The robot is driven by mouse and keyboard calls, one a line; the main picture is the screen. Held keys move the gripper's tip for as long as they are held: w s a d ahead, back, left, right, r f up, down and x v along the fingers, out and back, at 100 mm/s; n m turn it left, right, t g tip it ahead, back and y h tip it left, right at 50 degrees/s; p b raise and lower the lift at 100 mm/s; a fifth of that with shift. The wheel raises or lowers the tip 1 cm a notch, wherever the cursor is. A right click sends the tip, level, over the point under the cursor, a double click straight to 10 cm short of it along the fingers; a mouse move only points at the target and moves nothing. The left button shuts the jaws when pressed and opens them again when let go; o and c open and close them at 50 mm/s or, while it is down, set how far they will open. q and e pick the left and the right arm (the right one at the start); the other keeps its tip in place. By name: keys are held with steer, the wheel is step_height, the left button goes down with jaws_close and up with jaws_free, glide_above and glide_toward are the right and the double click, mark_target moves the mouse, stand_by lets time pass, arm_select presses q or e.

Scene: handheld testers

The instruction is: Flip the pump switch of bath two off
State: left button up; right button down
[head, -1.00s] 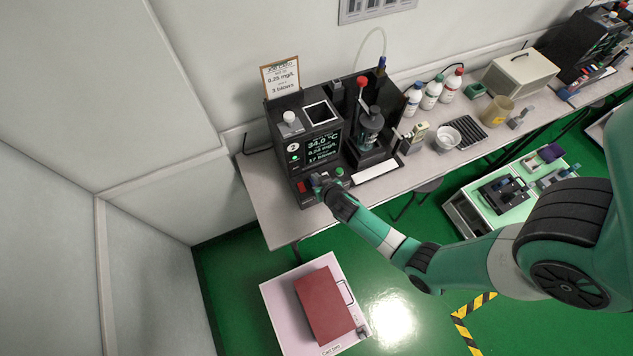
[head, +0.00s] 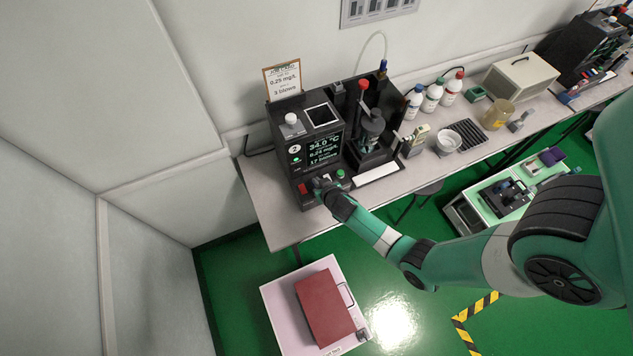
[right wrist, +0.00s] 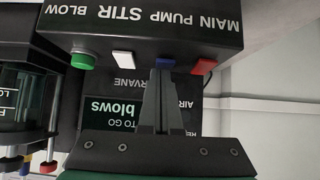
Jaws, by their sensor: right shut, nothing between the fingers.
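The black bath unit (head: 283,150) with the round "2" badge stands at the left end of the bench. Its screen (head: 324,149) is lit and reads 34.0 °C. In the right wrist view its front strip appears upside down, with a blue pump switch (right wrist: 166,62) between the white stir switch (right wrist: 122,58) and the red main switch (right wrist: 204,66). My right gripper (head: 320,182) is at this strip, shut and empty. In the right wrist view its fingertips (right wrist: 160,73) are right at the blue switch; I cannot tell whether they touch. The switch's tilt is unclear. My left gripper is out of view.
A green blow button (right wrist: 83,61) is beside the stir switch. A stirring vessel (head: 370,128) stands to the unit's right, then bottles (head: 432,97) and a white bowl (head: 449,139). A cart with a red case (head: 325,307) stands below. Another dark unit (head: 580,55) is far right.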

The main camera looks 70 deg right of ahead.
steer(key=shift+w+d+r, duration=0.3)
steer(key=shift+w+d, duration=0.2)
steer(key=shift+r, duration=0.1)
step_height(320, 180, up, 6)
steer(key=p, duration=0.4)
steer(key=shift+s+a+p, duration=0.1)
steer(key=shift+a+p, duration=0.05)
steer(key=shift+p, duration=0.15)
steer(key=p+v, duration=0.2)
steer(key=v, duration=0.5)
steer(key=shift+r, duration=0.6)
